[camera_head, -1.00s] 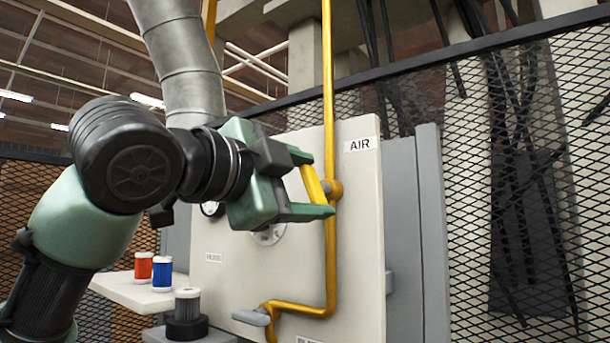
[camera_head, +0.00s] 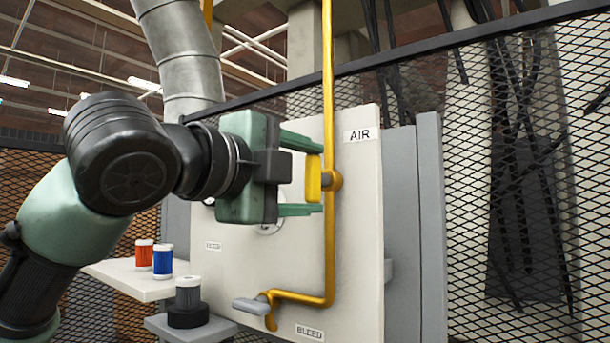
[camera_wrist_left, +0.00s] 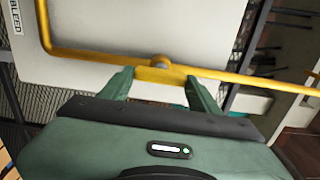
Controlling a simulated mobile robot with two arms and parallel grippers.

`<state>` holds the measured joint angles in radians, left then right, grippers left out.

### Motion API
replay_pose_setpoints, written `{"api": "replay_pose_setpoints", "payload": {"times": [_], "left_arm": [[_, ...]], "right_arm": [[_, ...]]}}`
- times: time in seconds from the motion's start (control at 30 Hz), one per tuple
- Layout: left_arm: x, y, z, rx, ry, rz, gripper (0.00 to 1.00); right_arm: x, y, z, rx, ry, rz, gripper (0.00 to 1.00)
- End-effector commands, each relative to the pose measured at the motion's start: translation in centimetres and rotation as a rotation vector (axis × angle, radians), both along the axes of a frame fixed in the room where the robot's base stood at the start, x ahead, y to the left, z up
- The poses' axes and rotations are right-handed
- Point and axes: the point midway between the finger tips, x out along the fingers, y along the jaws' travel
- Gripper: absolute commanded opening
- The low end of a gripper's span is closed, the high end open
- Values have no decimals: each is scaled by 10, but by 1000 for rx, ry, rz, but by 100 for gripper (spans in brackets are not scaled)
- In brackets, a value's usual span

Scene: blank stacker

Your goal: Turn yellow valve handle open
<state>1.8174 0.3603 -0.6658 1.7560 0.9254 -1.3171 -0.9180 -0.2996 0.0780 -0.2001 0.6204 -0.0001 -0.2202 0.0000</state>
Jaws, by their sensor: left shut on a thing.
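The yellow valve handle (camera_head: 313,179) sits on the yellow air pipe (camera_head: 329,90), below the AIR label, and looks short and upright in the head view. My left gripper (camera_head: 320,176) comes in from the left, with one green finger above the handle and one below it. It is shut on the handle. In the left wrist view the handle (camera_wrist_left: 160,74) spans between the two fingertips of my left gripper (camera_wrist_left: 160,85), in front of the pipe's round boss. My right gripper is not in view.
The pale panel (camera_head: 360,230) stands behind the pipe. A grey-handled bleed valve (camera_head: 250,306) is at the lower bend. Red (camera_head: 144,253) and blue (camera_head: 162,260) canisters stand on a shelf at left, with a grey canister (camera_head: 188,295) on a lower ledge. Mesh fencing is at right.

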Motion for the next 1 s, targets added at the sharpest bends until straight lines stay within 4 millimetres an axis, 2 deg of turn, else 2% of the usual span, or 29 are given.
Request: {"api": "replay_pose_setpoints", "payload": {"times": [0.2, 0.23, 0.3, 0.67, 1.0], "left_arm": [[0, 1, 3, -1, -9, 3, 21], [0, 1, 3, -1, -9, 3, 65], [0, 1, 3, -2, -8, 3, 84], [-2, 2, 0, -2, -4, 1, 84], [-44, 33, -3, -2, -7, 2, 84]], "right_arm": [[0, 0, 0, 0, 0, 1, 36], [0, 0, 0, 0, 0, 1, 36], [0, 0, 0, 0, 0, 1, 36], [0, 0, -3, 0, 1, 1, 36], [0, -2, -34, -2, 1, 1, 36]]}}
